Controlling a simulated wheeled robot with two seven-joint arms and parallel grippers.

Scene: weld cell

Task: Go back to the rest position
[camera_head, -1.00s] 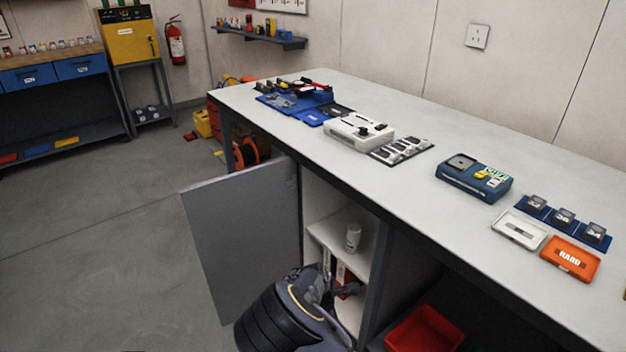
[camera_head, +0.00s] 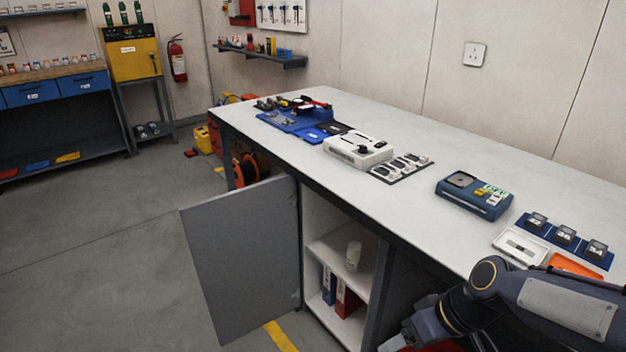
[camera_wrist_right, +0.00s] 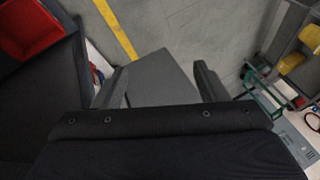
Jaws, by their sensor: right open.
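My right arm comes in from the lower right in the head view, in front of the workbench (camera_head: 440,190). Its fingertips are not clear there. In the right wrist view my right gripper (camera_wrist_right: 162,85) is open, with its two fingers apart and nothing between them. Beyond the fingers I see the grey floor and the open cabinet door (camera_wrist_right: 168,75). The same cabinet door (camera_head: 240,255) stands swung open on the left of the cabinet in the head view. My left gripper is in neither view.
A red bin (camera_wrist_right: 28,28) shows in the wrist view. On the bench are a blue device (camera_head: 473,196), a white device (camera_head: 357,151) and an orange case (camera_head: 572,265). The floor at left is clear.

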